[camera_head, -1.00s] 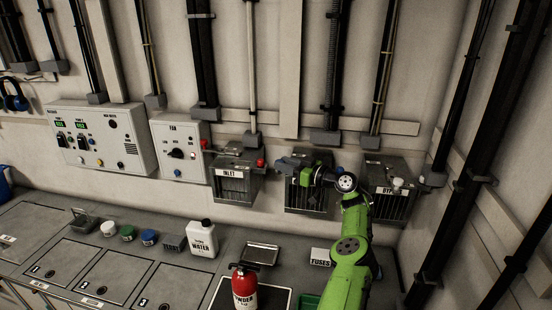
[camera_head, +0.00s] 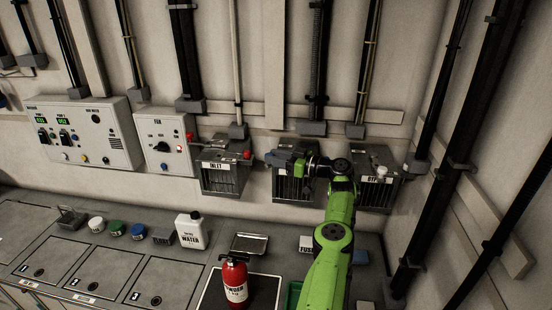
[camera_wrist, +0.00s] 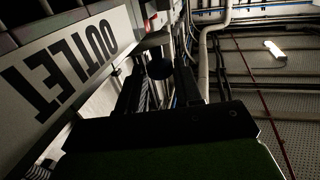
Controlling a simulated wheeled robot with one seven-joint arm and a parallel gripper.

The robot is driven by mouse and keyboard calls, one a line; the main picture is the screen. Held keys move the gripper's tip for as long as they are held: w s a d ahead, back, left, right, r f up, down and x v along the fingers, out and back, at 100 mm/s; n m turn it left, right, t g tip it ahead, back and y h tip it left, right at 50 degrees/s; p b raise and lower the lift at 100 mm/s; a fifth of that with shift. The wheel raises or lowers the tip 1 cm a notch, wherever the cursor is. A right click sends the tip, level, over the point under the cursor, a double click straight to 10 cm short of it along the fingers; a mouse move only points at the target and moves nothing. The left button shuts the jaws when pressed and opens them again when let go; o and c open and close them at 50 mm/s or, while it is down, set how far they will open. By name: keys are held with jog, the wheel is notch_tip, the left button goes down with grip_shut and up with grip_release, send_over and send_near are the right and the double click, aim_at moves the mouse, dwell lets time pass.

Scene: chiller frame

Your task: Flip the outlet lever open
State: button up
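The outlet box (camera_head: 296,188) is the middle of three grey vented boxes on the wall in the head view. Its "OUTLET" label (camera_wrist: 62,68) shows large and upside down in the wrist view. My gripper (camera_head: 280,158) is at the top front of this box. In the wrist view its two dark fingers (camera_wrist: 160,88) stand apart, with a dark round knob (camera_wrist: 160,66) between their tips. The knob looks like the end of the outlet lever. I cannot tell whether the fingers touch it. The rest of the lever is hidden by my gripper.
The inlet box (camera_head: 222,178) with a red knob (camera_head: 247,154) is just left, and the bypass box (camera_head: 378,190) is just right. Below, the counter holds a red extinguisher (camera_head: 234,282), a water jug (camera_head: 190,233) and a small tray (camera_head: 249,244).

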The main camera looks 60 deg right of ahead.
jog(key=o, duration=0.3)
jog(key=s+p, duration=0.1)
jog(key=s, duration=0.4)
jog(key=s+d+p, duration=0.1)
jog(key=s, duration=0.4)
jog(key=s+d+p, duration=0.1)
jog(key=s, duration=0.4)
jog(key=shift+s+d, duration=0.2)
jog(key=shift+s, duration=0.1)
